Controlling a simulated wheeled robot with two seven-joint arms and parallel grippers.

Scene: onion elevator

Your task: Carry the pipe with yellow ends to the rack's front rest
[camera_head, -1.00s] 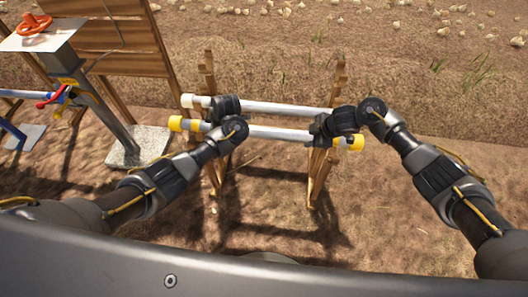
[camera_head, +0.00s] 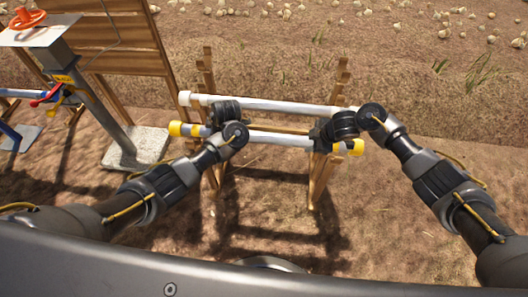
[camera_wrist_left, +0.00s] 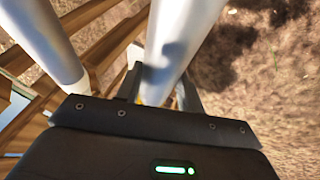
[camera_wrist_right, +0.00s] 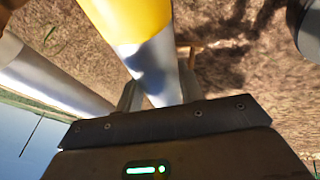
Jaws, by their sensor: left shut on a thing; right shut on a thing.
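The pipe with yellow ends (camera_head: 280,139) is grey-white and lies roughly level across the front of the wooden rack (camera_head: 319,178). My left gripper (camera_head: 222,124) is shut on it near its left yellow end (camera_head: 176,128). My right gripper (camera_head: 324,140) is shut on it near its right yellow end (camera_head: 356,148). In the left wrist view the pipe (camera_wrist_left: 182,35) runs between the fingers. In the right wrist view its yellow end (camera_wrist_right: 128,15) shows just beyond the fingers. The grippers hide the front rests, so I cannot tell whether the pipe touches them.
A white-ended pipe (camera_head: 280,106) lies behind, parallel and close, across the rack. Bare soil in front is clear.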

